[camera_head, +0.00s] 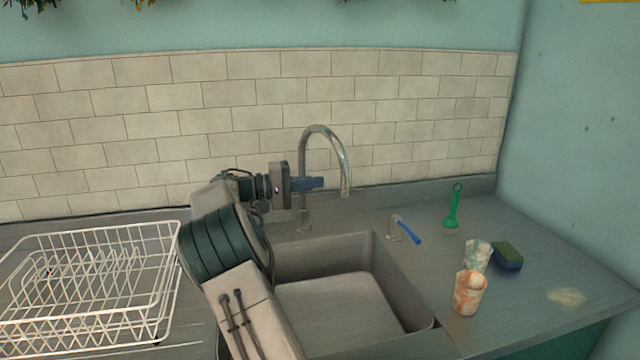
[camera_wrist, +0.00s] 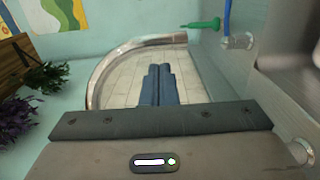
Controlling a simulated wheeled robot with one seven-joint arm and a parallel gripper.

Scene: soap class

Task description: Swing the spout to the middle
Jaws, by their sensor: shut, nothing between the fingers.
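The spout (camera_head: 345,160) is a curved metal gooseneck that rises behind the sink and bends over to the right, its end above the sink's right part. It also arches across the wrist view (camera_wrist: 104,75). My gripper (camera_head: 322,183) has blue fingers, pressed together and empty, level with the spout's lower end and just left of it in the head view. In the wrist view the shut fingers (camera_wrist: 158,70) point into the area framed by the arch. Whether they touch the spout I cannot tell. The faucet lever (camera_head: 408,231) with a blue handle stands to the right of the spout's base.
The sink basin (camera_head: 400,290) lies below, partly hidden by my arm. A white dish rack (camera_head: 165,285) stands at left. Right of the sink are a green brush (camera_head: 455,210), two patterned cups (camera_head: 469,294) (camera_head: 477,254), and a sponge (camera_head: 507,256). A tiled wall (camera_head: 400,100) stands close behind.

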